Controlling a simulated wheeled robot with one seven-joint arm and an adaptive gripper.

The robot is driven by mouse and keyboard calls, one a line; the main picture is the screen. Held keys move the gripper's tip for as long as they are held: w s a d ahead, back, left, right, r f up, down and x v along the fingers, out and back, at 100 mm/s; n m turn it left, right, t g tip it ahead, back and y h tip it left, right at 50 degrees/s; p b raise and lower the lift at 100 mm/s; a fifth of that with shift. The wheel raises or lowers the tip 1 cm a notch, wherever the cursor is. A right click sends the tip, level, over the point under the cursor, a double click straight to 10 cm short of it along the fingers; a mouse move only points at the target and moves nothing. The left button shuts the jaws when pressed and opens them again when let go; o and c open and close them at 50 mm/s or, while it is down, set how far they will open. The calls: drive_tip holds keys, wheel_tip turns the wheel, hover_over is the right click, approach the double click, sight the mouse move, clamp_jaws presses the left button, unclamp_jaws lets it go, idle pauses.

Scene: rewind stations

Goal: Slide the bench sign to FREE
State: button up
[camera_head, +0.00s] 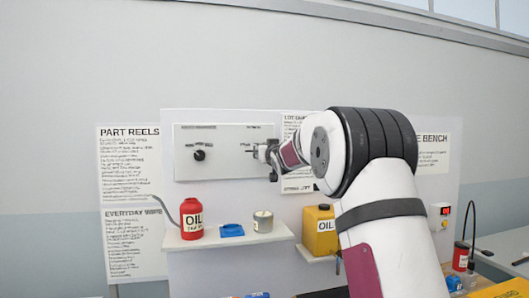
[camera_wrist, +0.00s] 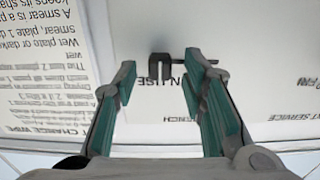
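The bench sign is a pale panel (camera_head: 225,132) on the wall board, with a round black knob (camera_head: 199,152) at its left and a small dark part near its right side. In the wrist view, a dark hooked tab (camera_wrist: 160,66) stands out from the white face, with upside-down lettering that seems to read IN USE behind it. My gripper (camera_head: 268,152) is at the panel's right part. In the wrist view its two green-padded fingers (camera_wrist: 161,78) are apart, with the tab between or just beyond their tips. Contact cannot be told.
Below the panel, a white shelf (camera_head: 225,244) holds a red oil can (camera_head: 192,218), a blue item (camera_head: 231,230) and a grey tin (camera_head: 263,221). A yellow can (camera_head: 319,231) stands to the right. Printed sheets (camera_head: 130,165) flank the panel.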

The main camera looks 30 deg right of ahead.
sight(244, 150)
drive_tip(key=shift+w, duration=0.15)
clamp_jaws()
drive_tip(key=a+b, duration=0.1)
drive_tip(key=w+a+b, duration=0.1)
drive_tip(key=a+b, duration=0.2)
drive_tip(key=a, duration=0.1)
drive_tip(key=shift+w+a, duration=0.15)
drive_tip(key=shift+w, duration=0.2)
drive_tip(key=shift+a+b, duration=0.4)
